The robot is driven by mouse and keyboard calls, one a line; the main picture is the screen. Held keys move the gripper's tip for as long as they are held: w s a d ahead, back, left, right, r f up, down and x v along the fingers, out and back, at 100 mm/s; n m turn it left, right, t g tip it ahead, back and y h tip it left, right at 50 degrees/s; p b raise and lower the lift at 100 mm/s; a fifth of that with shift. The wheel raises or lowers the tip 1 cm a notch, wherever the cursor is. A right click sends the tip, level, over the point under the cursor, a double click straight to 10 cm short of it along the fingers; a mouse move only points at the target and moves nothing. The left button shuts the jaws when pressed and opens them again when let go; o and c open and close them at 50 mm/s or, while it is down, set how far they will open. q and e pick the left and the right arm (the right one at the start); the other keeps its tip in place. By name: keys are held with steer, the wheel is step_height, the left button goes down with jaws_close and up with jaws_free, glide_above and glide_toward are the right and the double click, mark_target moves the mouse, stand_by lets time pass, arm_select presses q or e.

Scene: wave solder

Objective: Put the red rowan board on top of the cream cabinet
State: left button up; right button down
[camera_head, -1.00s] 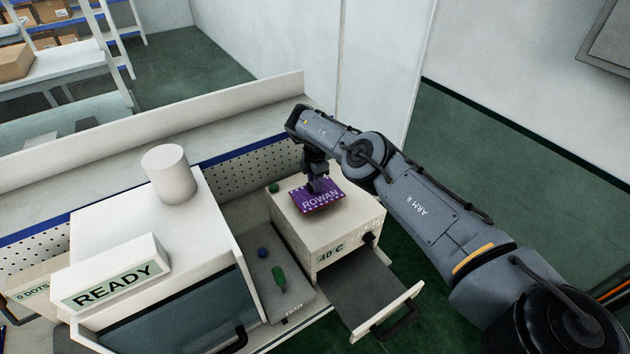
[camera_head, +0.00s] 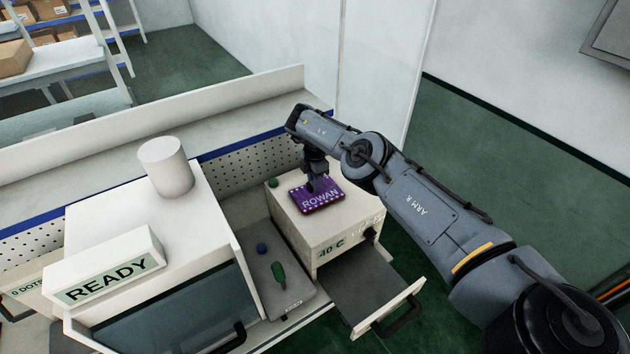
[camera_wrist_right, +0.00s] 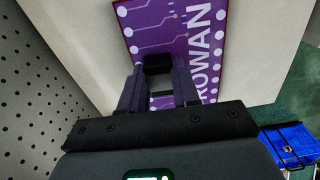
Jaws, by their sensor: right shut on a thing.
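The rowan board (camera_head: 325,204) is purple with white dots, white ROWAN lettering and a thin reddish edge. It lies flat over the top of the cream cabinet (camera_head: 350,222); I cannot tell whether it rests on it or is just above. My right gripper (camera_head: 313,186) points down at the board and is shut on a dark part at its middle. The right wrist view shows the fingers (camera_wrist_right: 159,88) closed there, with the board (camera_wrist_right: 180,40) beyond them. The cabinet has a 40 C display, a black knob and an open drawer. My left gripper is not in view.
A large white machine (camera_head: 120,215) with a READY sign (camera_head: 110,280) and a white cylinder (camera_head: 166,167) stands left. The open drawer (camera_head: 365,285) juts forward.

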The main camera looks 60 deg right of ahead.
steer(key=shift+f+b, duration=0.35)
steer(key=shift+f, duration=0.1)
steer(key=c, duration=0.7)
jaws_free()
steer(key=shift+c, duration=0.2)
step_height(320, 180, up, 11)
